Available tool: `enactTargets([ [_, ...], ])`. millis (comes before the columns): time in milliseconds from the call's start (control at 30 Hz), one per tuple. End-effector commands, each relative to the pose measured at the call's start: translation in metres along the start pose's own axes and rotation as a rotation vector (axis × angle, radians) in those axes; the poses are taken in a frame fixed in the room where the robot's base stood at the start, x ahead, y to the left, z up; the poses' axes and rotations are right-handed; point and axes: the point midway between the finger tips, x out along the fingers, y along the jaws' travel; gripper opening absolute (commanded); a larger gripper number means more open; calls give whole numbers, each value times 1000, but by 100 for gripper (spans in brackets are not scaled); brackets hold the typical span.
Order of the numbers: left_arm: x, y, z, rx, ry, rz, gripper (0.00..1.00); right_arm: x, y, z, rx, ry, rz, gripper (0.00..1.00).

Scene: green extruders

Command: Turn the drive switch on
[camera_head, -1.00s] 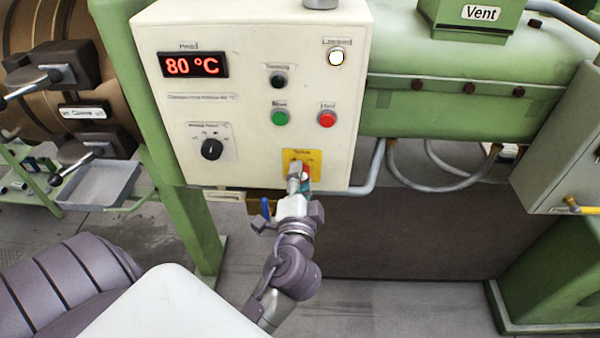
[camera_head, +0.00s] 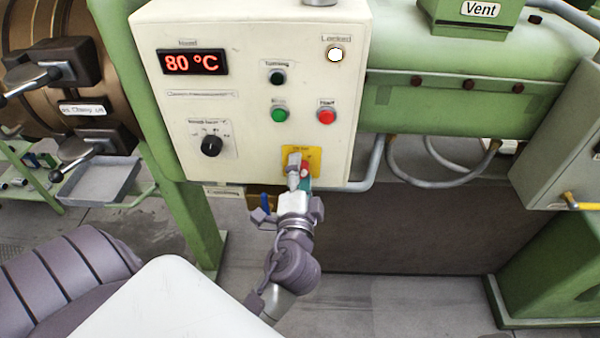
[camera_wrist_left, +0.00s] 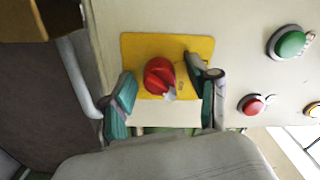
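The drive switch is a red rotary knob (camera_wrist_left: 160,75) on a yellow plate (camera_head: 313,152) at the bottom right of the cream control box. In the head view my left gripper (camera_head: 300,168) is in front of this plate and hides most of the knob. In the left wrist view the left gripper's fingers (camera_wrist_left: 163,90) are apart, with teal pads, one on each side of the knob. A small white mark shows at the knob's lower right edge. My right gripper is not in view.
The box carries a green button (camera_head: 279,115), a red button (camera_head: 326,116), a black dial (camera_head: 211,145), a lit white lamp (camera_head: 335,54) and an "80 °C" display (camera_head: 193,62). A grey pipe (camera_head: 372,165) runs close by on the right.

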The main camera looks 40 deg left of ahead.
Motion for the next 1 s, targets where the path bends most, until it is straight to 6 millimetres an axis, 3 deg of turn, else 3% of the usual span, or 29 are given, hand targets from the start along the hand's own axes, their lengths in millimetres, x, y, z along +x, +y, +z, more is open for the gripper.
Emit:
enactTargets([
  [333, -10, 2, 1, 1, -2, 5, 60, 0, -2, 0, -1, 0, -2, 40],
  [800, -100, 2, 0, 2, -1, 6, 60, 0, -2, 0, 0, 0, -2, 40],
  [1000, -118, 1, 0, 1, 0, 3, 60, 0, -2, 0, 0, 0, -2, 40],
])
